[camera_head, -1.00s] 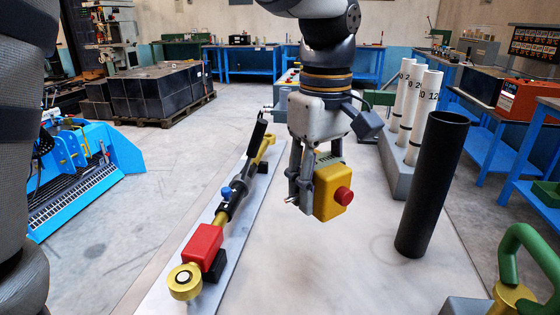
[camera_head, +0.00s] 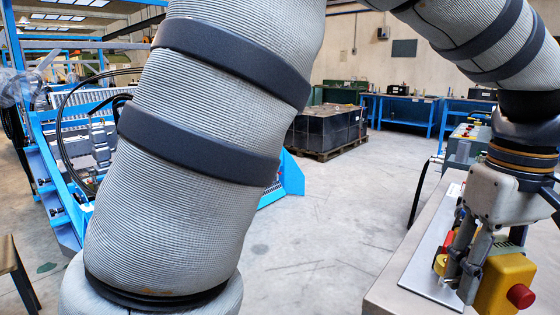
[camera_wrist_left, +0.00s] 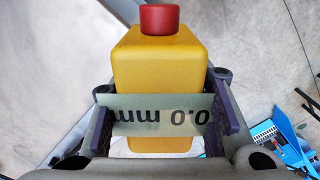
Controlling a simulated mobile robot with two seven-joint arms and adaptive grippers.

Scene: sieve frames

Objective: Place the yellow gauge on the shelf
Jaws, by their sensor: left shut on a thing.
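The yellow gauge (camera_head: 503,279) is a yellow box with a red knob. It is in my left gripper (camera_head: 468,274) at the right edge of the head view, above or beside the table. In the left wrist view, the gauge (camera_wrist_left: 158,70) sits between the two fingers of my left gripper (camera_wrist_left: 168,122), which is shut on it. The red knob points away from the wrist. I cannot pick out the shelf with certainty. My right gripper is in neither view.
A table (camera_head: 389,291) with a metal plate (camera_head: 428,262) is at the lower right. Blue machinery (camera_head: 62,190) stands at the left. Dark crates on a pallet (camera_head: 325,130) and blue benches (camera_head: 405,105) stand behind. My arm hides much of the middle. Floor between is open.

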